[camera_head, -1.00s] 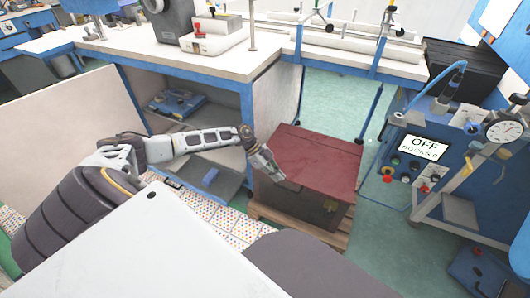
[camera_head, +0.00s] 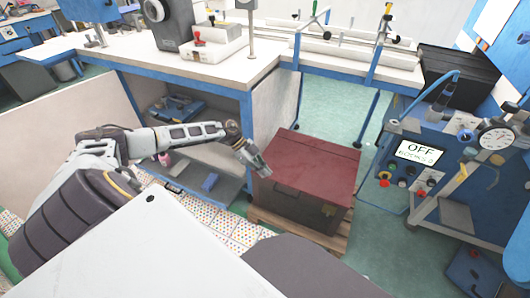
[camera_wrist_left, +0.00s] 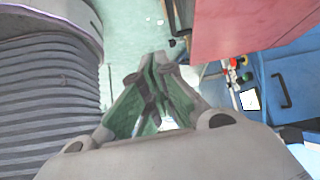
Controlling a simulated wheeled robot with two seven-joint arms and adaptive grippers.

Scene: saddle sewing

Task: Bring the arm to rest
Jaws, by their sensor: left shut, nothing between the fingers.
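My left arm comes in from the left in the head view, with its gripper (camera_head: 257,167) at the left edge of a box with a dark red lid (camera_head: 312,163). In the left wrist view the gripper (camera_wrist_left: 162,58) has its fingertips together, with nothing between them. The red lid also shows there at the top right (camera_wrist_left: 235,25). I cannot tell from these views whether the gripper touches the box. My right gripper does not show.
The box stands on a wooden pallet (camera_head: 334,242). A white-topped workbench (camera_head: 265,45) with a sewing machine (camera_head: 173,22) stands behind. A blue control cart (camera_head: 440,200) with a screen reading OFF is at the right. Green floor (camera_head: 325,100) shows between them.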

